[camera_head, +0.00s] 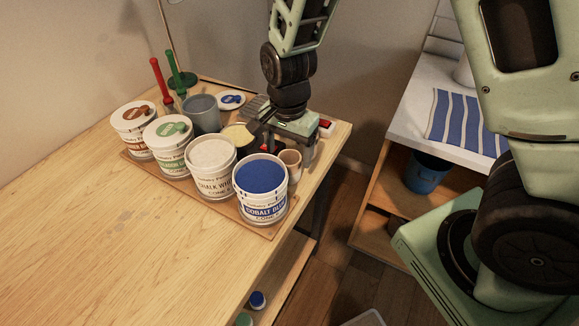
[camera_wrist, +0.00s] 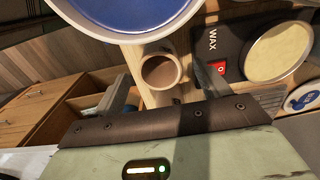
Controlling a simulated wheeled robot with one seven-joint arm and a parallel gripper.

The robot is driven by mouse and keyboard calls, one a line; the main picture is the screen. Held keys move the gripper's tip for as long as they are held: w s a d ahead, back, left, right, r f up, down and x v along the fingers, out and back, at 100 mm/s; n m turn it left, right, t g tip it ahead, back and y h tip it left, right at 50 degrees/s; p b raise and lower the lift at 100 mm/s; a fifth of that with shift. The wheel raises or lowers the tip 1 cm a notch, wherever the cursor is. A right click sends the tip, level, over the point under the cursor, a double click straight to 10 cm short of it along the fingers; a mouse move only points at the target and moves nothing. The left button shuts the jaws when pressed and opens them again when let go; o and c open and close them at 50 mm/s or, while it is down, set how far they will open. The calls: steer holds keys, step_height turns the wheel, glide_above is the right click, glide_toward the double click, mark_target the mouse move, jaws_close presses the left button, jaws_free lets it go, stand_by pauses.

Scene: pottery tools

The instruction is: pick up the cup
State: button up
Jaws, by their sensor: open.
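The cup is a small beige cup (camera_head: 291,161) near the table's right edge, behind the blue-topped tub. In the wrist view the cup (camera_wrist: 160,73) stands upright with its mouth showing, brown inside. My gripper (camera_head: 284,145) points down over the table's right end and is open. In the wrist view my gripper (camera_wrist: 163,76) has one finger to either side of the cup, with gaps showing. I cannot tell how far down the fingers reach beside it.
The cobalt blue tub (camera_head: 262,190) stands close in front of the cup, beside the chalk white tub (camera_head: 211,168). A black wax container (camera_wrist: 225,45) with a cream top (camera_wrist: 278,52) is close to the right finger. The table's left part is clear.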

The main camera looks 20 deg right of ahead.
mark_target(290, 160)
steer(key=shift+d+f, duration=0.15)
steer(key=shift+f, duration=1.65)
steer(key=c, duration=1.1)
